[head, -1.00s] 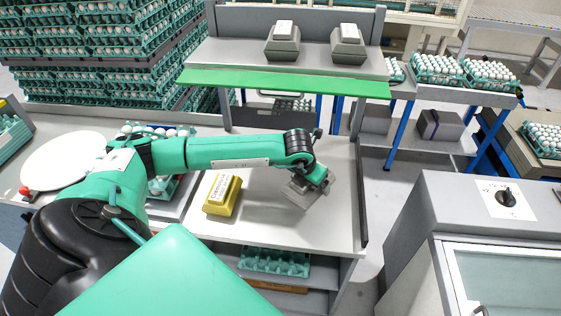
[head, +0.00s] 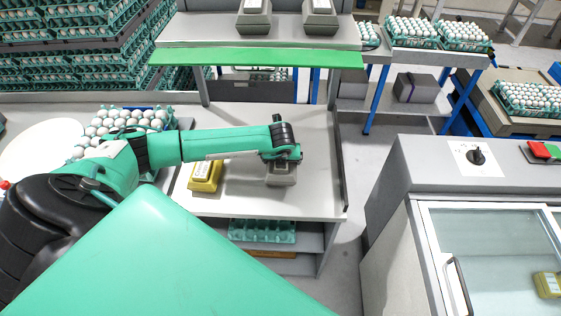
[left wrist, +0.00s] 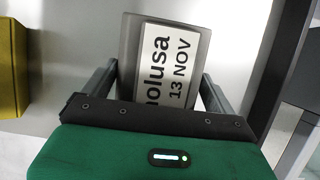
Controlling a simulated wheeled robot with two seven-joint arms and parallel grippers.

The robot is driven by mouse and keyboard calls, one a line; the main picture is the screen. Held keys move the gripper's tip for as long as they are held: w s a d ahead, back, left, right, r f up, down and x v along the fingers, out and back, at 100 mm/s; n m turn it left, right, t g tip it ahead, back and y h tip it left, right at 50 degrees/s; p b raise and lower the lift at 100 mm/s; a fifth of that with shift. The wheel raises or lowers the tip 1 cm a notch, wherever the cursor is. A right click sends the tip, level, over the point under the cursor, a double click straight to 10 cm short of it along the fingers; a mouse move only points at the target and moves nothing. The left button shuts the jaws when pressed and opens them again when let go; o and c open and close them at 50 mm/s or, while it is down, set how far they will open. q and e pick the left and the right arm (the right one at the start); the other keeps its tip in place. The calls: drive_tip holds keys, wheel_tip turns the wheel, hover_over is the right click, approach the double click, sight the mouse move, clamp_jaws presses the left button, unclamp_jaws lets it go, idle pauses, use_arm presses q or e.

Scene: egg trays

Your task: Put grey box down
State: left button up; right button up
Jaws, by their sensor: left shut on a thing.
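The grey box (head: 281,175) is at the right part of the grey worktable (head: 310,206), under my left gripper (head: 281,163). In the left wrist view the grey box (left wrist: 131,50) carries a white label reading "olusa 13 NOV". My left gripper (left wrist: 160,85) has one finger on each side of it and is shut on it. The box looks upright at or just above the tabletop; I cannot tell whether it touches. My right gripper is not in view.
A yellow box (head: 206,176) stands left of the grey box, and shows in the left wrist view (left wrist: 12,65). A tray of eggs (head: 120,128) lies further left. A raised rim (head: 341,165) bounds the table's right edge. Two grey boxes stand on the upper shelf (head: 290,35).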

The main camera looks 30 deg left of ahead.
use_arm(q)
wheel_tip(320, 180, down, 3)
drive_tip(key=shift+f+p, duration=0.1)
drive_tip(key=shift+p, duration=0.45)
drive_tip(key=shift+f, duration=0.15)
drive_tip(key=o, duration=0.9)
drive_tip(key=shift+f, duration=0.15)
drive_tip(key=shift+o, duration=0.7)
drive_tip(key=shift+r, duration=0.2)
drive_tip(key=shift+s+d+r+b, duration=0.1)
drive_tip(key=shift+s+r+b, duration=0.15)
drive_tip(key=shift+r+b, duration=0.2)
drive_tip(key=b+v, duration=0.4)
drive_tip(key=v, duration=0.5)
drive_tip(key=shift+d+r, duration=0.1)
drive_tip(key=shift+r, duration=0.2)
drive_tip(key=shift+s+d+r, duration=0.1)
drive_tip(key=shift+s+r, duration=0.1)
drive_tip(key=shift+r, duration=0.45)
